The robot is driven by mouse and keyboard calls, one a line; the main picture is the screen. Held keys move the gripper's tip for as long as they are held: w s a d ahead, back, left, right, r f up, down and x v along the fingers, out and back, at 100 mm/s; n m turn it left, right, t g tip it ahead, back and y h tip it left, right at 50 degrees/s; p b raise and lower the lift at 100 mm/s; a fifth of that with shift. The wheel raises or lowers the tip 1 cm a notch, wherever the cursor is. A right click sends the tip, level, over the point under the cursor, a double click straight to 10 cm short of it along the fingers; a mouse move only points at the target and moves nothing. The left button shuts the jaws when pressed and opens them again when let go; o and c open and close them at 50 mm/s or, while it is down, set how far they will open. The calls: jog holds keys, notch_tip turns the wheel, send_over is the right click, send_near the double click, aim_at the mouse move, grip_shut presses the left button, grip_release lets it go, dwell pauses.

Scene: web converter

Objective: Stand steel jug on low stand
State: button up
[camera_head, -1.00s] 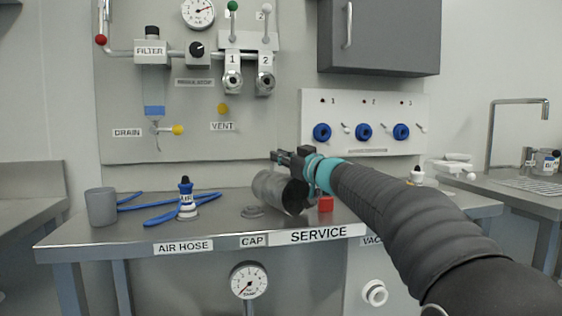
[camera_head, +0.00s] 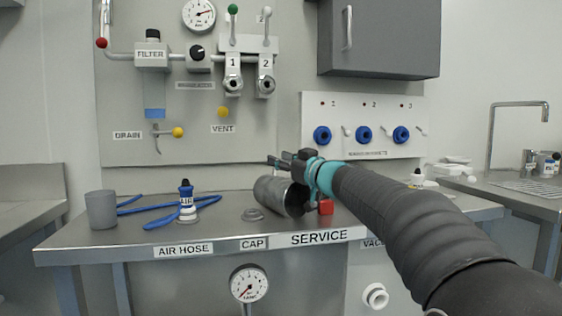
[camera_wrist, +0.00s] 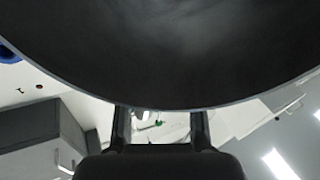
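The steel jug (camera_head: 270,193) is a grey cylinder, strongly tilted, with its dark mouth to the lower right. In the wrist view its dark inside (camera_wrist: 160,50) and pale rim fill the top, close to the camera. My gripper (camera_head: 272,161) is just above the jug, with its fingers pointing left. In the wrist view the fingers (camera_wrist: 160,112) are apart, and their tips end at the jug's rim, partly hidden by it. I cannot tell whether they grip the jug, or whether it touches the bench. I cannot make out the low stand.
The valve panel (camera_head: 180,110) stands behind, with a cabinet (camera_head: 385,38) above right.

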jog(key=s+d+f+m+t+h, duration=0.35)
jog(key=s+d+m+h, duration=0.45)
jog(key=s+d, duration=0.75)
jog(key=s+d+f+m+g+h, duration=0.2)
jog(key=s+d+f+g+h, duration=0.1)
jog(key=s+d+f+h, duration=0.55)
jog(key=s+a+f+g+y, duration=0.1)
jog(key=s+f+g, duration=0.3)
jog(key=s+f, duration=0.6)
jog(key=s+a+f+g+y, duration=0.2)
jog(key=s+f+g, duration=0.3)
jog(key=s+f, duration=0.5)
notch_tip(320, 180, down, 2)
jog(key=shift+s+a+f+b, duration=0.15)
jog(key=shift+s+a+b, duration=0.25)
jog(key=shift+a, duration=0.45)
jog(key=shift+y, duration=0.25)
